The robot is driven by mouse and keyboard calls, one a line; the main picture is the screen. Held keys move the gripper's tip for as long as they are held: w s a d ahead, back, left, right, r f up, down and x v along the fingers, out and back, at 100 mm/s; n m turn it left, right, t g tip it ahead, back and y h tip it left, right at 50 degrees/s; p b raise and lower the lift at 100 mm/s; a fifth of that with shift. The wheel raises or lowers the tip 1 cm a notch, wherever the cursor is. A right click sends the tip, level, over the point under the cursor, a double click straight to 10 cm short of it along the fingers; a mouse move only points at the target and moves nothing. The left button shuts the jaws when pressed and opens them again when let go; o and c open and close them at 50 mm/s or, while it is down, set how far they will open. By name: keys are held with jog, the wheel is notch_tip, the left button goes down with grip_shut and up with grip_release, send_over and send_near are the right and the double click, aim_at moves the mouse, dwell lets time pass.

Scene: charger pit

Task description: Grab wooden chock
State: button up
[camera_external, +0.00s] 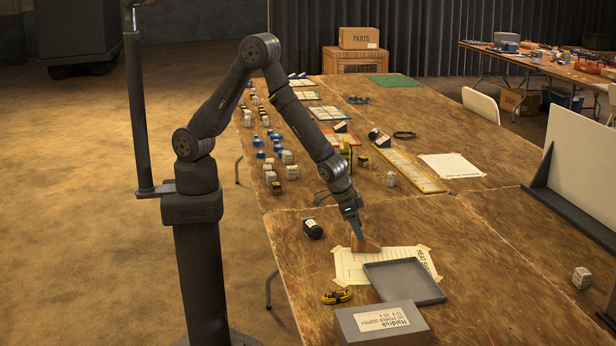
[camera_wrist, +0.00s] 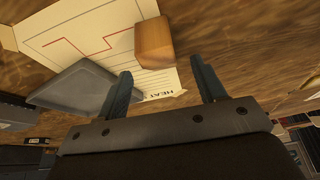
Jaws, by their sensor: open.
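The wooden chock (camera_external: 365,245) is a small brown wedge near the upper left edge of a white paper sheet (camera_external: 352,268) taped to the table. In the wrist view the chock (camera_wrist: 154,42) shows as an orange-brown block just beyond the fingertips. My gripper (camera_external: 357,231) points down at the chock in the external view, its fingers close to it. In the wrist view my gripper (camera_wrist: 160,78) has its two blue-grey fingers wide apart with nothing between them. Whether a finger touches the chock cannot be told.
A grey tray (camera_external: 404,281) lies on the sheet, right of the chock. A grey power supply box (camera_external: 382,325) stands in front. A yellow-black item (camera_external: 336,297) and a dark cylinder (camera_external: 313,229) lie to the left. Several small blocks stand farther back. The table's right side is mostly bare.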

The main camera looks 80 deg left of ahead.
aim_at(366, 242)
jog(key=x, duration=0.5)
jog(key=shift+w+r, duration=0.1)
jog(key=c, duration=1.1)
jog(key=shift+r, duration=0.1)
